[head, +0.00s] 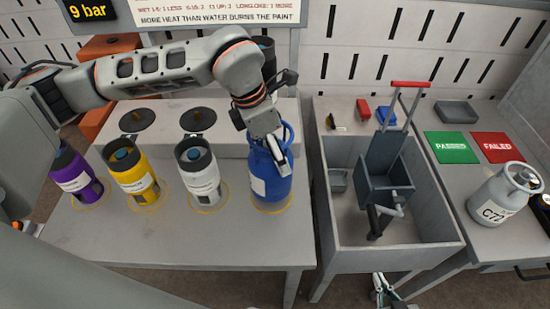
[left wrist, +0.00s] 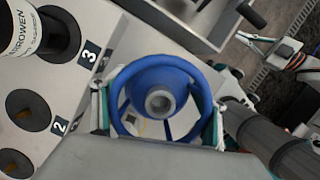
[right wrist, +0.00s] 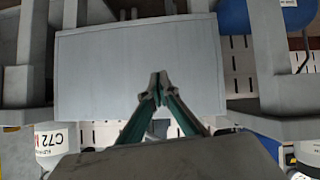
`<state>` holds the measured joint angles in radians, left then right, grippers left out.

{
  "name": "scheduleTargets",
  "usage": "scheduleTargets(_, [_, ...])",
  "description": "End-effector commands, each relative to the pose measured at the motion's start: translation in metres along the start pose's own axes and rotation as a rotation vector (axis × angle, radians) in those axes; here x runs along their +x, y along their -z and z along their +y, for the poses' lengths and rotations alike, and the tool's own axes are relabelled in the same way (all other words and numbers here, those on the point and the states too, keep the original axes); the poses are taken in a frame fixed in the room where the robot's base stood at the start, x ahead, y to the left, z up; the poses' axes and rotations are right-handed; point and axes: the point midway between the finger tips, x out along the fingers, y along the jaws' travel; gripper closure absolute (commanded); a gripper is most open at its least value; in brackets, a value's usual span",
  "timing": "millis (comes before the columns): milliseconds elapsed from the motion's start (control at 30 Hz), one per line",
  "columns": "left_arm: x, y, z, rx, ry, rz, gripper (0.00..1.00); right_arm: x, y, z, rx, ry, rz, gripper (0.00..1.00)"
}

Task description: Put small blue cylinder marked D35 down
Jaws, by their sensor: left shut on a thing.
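The blue cylinder (head: 268,182) with a white label stands upright at the right end of the left table, at a yellow ring mark. I cannot read its marking. My left gripper (head: 277,146) reaches down onto its top collar. In the left wrist view the fingers of my left gripper (left wrist: 159,112) sit on either side of the round blue collar (left wrist: 191,73), with the grey valve in the middle. Whether its base touches the table is hard to tell. My right gripper (head: 383,290) is low at the sink's front; in the right wrist view its tips (right wrist: 158,82) meet with nothing between them.
White (head: 200,178), yellow (head: 133,177) and purple (head: 75,173) cylinders stand in a row left of the blue one. A raised ledge (head: 165,113) with dark round discs lies behind. A sink (head: 440,231) holding a grey trolley is right. A C72 cylinder (head: 503,194) stands beyond, near PASSED (head: 451,148) and FAILED (head: 497,147) mats.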

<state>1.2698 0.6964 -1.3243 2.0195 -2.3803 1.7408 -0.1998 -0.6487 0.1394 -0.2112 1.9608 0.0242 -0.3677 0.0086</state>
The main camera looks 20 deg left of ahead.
Motion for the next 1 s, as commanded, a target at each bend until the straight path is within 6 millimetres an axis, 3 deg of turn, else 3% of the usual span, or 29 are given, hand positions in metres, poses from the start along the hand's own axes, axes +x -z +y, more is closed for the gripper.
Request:
scheduleTargets(400, [0.035,0.009,0.000,0.001,0.000,-0.003,0.70,-0.002,-0.005,0.005,-0.001,-0.007,-0.016,1.00])
scheduleTargets(767, [0.038,0.010,0.000,0.002,-0.002,-0.005,0.70,0.000,-0.008,0.006,0.001,-0.011,-0.016,1.00])
scheduleTargets(800, [0.040,0.011,0.000,0.001,0.000,0.000,0.25,0.000,-0.007,0.005,0.002,-0.010,-0.015,1.00])
scheduleTargets(867, [0.039,0.011,0.000,0.001,0.000,0.000,0.10,0.000,-0.007,0.004,0.002,-0.007,-0.015,1.00])
scheduleTargets(1000, [0.039,0.011,0.000,0.001,0.000,0.000,0.10,-0.001,-0.005,0.001,0.002,-0.003,-0.013,1.00])
